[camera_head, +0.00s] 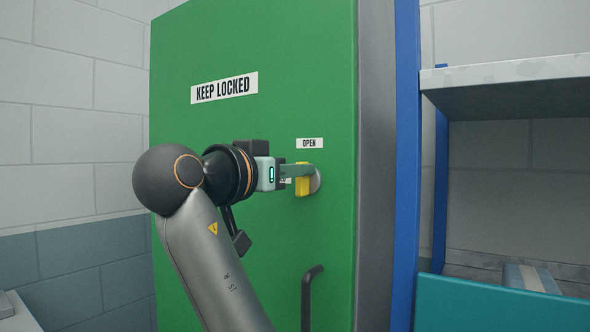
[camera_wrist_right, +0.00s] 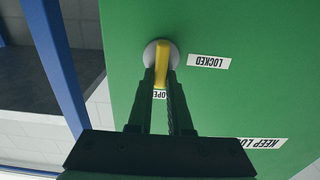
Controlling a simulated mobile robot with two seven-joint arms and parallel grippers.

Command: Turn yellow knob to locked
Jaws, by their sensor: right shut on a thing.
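The yellow knob (camera_head: 302,187) sits on a round grey plate on the green door (camera_head: 255,45). It stands upright, in line with the OPEN label (camera_head: 310,143) above it. My right gripper (camera_head: 299,172) reaches in from the left and is shut on the yellow knob. In the right wrist view, which is upside down, the knob (camera_wrist_right: 162,58) lies between the two fingers (camera_wrist_right: 161,78), and the LOCKED label (camera_wrist_right: 209,62) is to its right. In the head view that label is mostly hidden behind my gripper. My left gripper is not in view.
A dark door handle (camera_head: 308,300) stands out below the knob. A KEEP LOCKED sign (camera_head: 224,87) is on the door at upper left. A blue post (camera_head: 404,170) and shelving (camera_head: 510,75) stand to the right. The door face around the knob is otherwise clear.

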